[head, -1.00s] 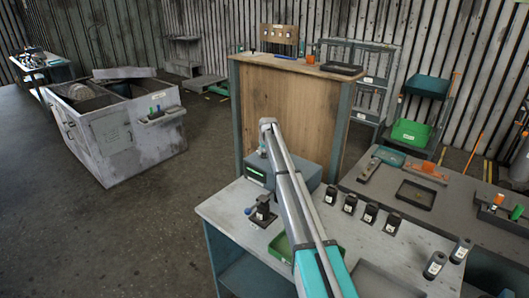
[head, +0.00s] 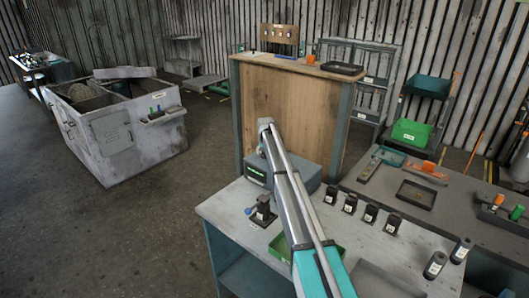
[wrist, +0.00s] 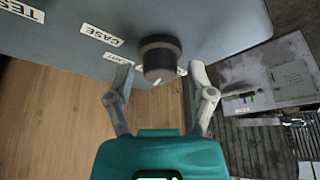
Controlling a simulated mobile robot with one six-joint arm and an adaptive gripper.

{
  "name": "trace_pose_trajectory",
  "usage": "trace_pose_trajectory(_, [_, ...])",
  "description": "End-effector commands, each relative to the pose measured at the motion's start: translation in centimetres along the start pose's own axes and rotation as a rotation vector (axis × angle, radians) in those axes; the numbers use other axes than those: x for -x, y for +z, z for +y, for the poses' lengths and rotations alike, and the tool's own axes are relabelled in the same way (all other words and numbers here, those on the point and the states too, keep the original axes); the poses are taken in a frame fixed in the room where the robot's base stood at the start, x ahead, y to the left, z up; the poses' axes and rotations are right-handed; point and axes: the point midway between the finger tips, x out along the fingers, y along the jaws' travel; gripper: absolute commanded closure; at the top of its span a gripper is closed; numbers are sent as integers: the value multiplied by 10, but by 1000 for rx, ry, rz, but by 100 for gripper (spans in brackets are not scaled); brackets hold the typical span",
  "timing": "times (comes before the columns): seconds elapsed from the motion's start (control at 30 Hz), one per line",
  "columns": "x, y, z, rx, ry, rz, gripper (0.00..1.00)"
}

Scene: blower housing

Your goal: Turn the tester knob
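The tester, a grey-blue box with a small lit display (head: 256,173), stands at the back of the near bench. In the wrist view its grey face (wrist: 225,22) fills the top, with white labels reading "TEST" and "CASE". Its round dark knob (wrist: 160,52) sticks out from the face and has a light mark near its lower edge. My gripper (wrist: 160,70) is open, with one finger to each side of the knob. Gaps show between the fingers and the knob, though the right fingertip covers part of a label beside it. In the head view my arm hides the knob and most of the gripper.
A green tray (head: 281,251) lies partly under my arm. A wooden-panelled cabinet (head: 290,115) rises close behind the tester.

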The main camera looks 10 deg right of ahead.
Motion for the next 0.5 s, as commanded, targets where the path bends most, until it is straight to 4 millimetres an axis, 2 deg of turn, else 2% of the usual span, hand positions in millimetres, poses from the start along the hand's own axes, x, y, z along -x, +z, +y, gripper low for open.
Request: trace_pose_trajectory(0.5, [0, -1, 0, 11, -5, 2, 22])
